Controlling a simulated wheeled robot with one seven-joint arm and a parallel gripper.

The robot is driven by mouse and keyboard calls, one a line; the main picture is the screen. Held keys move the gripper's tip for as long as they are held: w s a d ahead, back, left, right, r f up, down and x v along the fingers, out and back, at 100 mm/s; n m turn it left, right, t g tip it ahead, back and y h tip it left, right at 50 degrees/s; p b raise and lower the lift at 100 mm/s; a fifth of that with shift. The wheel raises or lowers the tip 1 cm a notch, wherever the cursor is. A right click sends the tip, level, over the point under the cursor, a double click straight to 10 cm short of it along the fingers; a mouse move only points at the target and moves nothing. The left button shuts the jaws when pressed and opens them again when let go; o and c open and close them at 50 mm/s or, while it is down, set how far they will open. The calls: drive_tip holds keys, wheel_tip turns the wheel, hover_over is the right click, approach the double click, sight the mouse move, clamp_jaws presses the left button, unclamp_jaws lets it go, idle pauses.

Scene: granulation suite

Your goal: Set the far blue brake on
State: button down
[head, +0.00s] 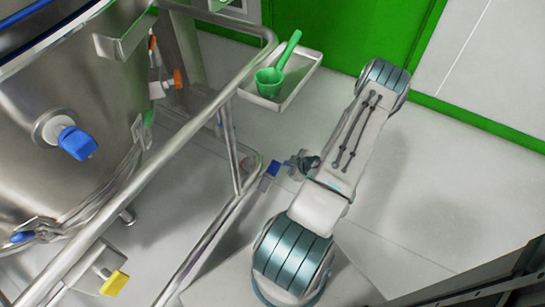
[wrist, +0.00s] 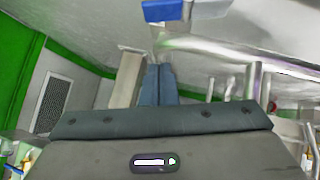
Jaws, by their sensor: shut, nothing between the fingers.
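A small blue brake tab (head: 274,168) sticks out from a grey block (head: 265,183) low on the steel frame, near the middle of the head view. In the wrist view the blue tab (wrist: 162,10) is at the top edge, cut off, beside the pale block (wrist: 211,8). My gripper (head: 308,163) is just right of the tab in the head view, partly hidden by my arm. In the wrist view my gripper's two fingers (wrist: 158,72) are together with nothing between them. A gap shows between the fingertips and the tab. The tab's exact tilt is hard to tell.
A steel vessel (head: 90,85) with a blue knob (head: 76,142) stands at left behind tubular rails (head: 160,155). A yellow tab (head: 114,283) is at lower left. A tray (head: 298,87) holds a green scoop (head: 278,72). The floor at right (head: 430,190) is clear.

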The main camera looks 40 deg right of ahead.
drive_tip(key=b, duration=0.4)
approach(272, 164)
drive_tip(key=w, duration=0.1)
drive_tip(key=w+a, duration=0.1)
drive_tip(key=w, duration=0.1)
drive_tip(key=shift+w+a+f, duration=0.2)
drive_tip(key=shift+a, duration=0.1)
drive_tip(key=shift+w+d+f+b, duration=0.15)
drive_tip(key=shift+f+b, duration=0.25)
drive_tip(key=shift+f, duration=0.15)
drive_tip(key=shift+w+d+f+b, duration=0.15)
drive_tip(key=shift+f+b, duration=0.2)
drive_tip(key=shift+f, duration=0.2)
drive_tip(key=shift+d+f+b, duration=0.25)
drive_tip(key=shift+f+b, duration=0.1)
drive_tip(key=shift+f, duration=0.3)
